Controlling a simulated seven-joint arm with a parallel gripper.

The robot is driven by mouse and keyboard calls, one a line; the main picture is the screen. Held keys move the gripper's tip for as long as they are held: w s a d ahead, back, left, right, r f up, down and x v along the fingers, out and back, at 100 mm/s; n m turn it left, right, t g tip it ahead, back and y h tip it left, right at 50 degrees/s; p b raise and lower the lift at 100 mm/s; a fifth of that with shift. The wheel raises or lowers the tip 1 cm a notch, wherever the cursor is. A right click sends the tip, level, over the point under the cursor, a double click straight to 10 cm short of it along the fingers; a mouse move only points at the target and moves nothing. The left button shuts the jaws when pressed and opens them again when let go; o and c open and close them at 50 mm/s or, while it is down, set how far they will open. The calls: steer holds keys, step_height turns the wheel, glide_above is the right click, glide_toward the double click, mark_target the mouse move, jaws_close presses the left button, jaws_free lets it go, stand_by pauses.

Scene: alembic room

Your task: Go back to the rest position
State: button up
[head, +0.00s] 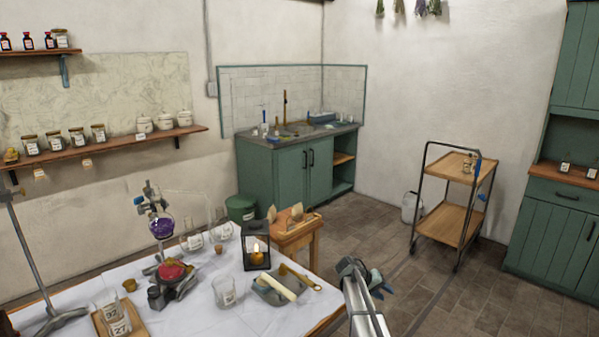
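My gripper (379,283) is in the lower middle of the head view, just off the right edge of the white-covered table (190,312). Its pale arm link comes up from the bottom edge. The fingers are small and seen at an angle, so I cannot tell whether they are open or shut. I see no object held in them.
On the table stand a flask of purple liquid (161,227) on a stand, a lantern (256,254), a tray (272,292) and several glass beakers. A small wooden table (298,237) stands behind. A trolley (440,222) stands right; floor between is clear.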

steer(key=s+a+f+g+y, duration=0.1)
steer(key=s+f+g+y, duration=0.2)
steer(key=s+f, duration=1.6)
steer(key=s+a+f+g+y, duration=0.1)
steer(key=s+a+f, duration=0.3)
steer(key=s, duration=1)
steer(key=s+a+f+g+y, duration=0.2)
steer(key=s+a+f+y, duration=0.1)
steer(key=s, duration=1.1)
steer(key=s+a+f+g+y, duration=0.2)
steer(key=s+a+f, duration=0.3)
steer(key=s, duration=0.9)
steer(key=shift+s, duration=0.35)
